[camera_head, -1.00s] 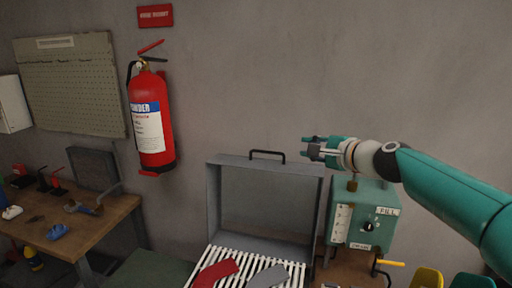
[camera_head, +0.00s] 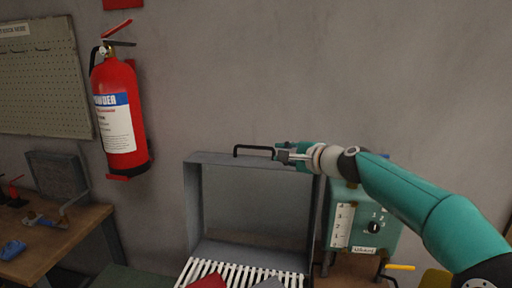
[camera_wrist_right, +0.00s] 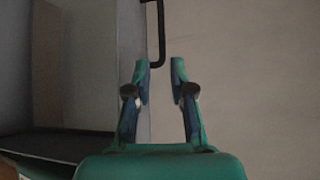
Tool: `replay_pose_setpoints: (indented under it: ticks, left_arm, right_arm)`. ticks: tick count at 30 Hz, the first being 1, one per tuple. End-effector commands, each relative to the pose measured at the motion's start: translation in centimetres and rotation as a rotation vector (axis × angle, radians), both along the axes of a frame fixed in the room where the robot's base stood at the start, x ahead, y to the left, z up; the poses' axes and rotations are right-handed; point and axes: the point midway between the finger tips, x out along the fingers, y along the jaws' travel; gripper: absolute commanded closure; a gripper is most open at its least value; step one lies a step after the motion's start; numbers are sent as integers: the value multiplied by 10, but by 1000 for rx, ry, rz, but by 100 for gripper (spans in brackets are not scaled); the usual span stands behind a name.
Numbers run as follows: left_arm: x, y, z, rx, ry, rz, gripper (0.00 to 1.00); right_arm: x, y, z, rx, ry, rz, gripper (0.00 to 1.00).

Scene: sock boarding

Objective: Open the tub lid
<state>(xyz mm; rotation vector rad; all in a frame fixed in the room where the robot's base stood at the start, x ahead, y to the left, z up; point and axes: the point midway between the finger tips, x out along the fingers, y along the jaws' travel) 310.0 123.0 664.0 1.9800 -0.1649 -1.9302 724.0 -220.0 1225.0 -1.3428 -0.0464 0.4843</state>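The tub lid (camera_head: 193,212) stands raised as a grey frame behind the white slatted rack, with a black handle (camera_head: 253,148) on its top edge. My right gripper (camera_head: 279,152) is at the right end of that handle in the head view. The left gripper is not in view.
A green control box (camera_head: 367,222) with a dial stands right of the lid, below my right arm. A red fire extinguisher (camera_head: 118,115) hangs on the wall at left. A wooden bench (camera_head: 70,238) stands at lower left. Red and grey pieces lie on the white slats (camera_head: 232,274).

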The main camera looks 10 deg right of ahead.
Motion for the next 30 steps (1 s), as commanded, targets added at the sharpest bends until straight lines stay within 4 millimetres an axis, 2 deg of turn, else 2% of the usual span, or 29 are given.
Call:
replay_pose_setpoints:
  ticks: [1,6,15,21,30]
  left_arm:
    - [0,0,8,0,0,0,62]
    - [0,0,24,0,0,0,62]
    - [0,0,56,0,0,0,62]
    - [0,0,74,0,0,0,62]
    - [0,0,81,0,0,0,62]
  right_arm:
    - [11,7,-1,0,3,5,77]
    - [43,22,-8,0,2,7,77]
    - [90,41,-19,0,2,7,77]
    - [110,49,-25,0,2,7,77]
    - [120,54,-31,-1,0,7,77]
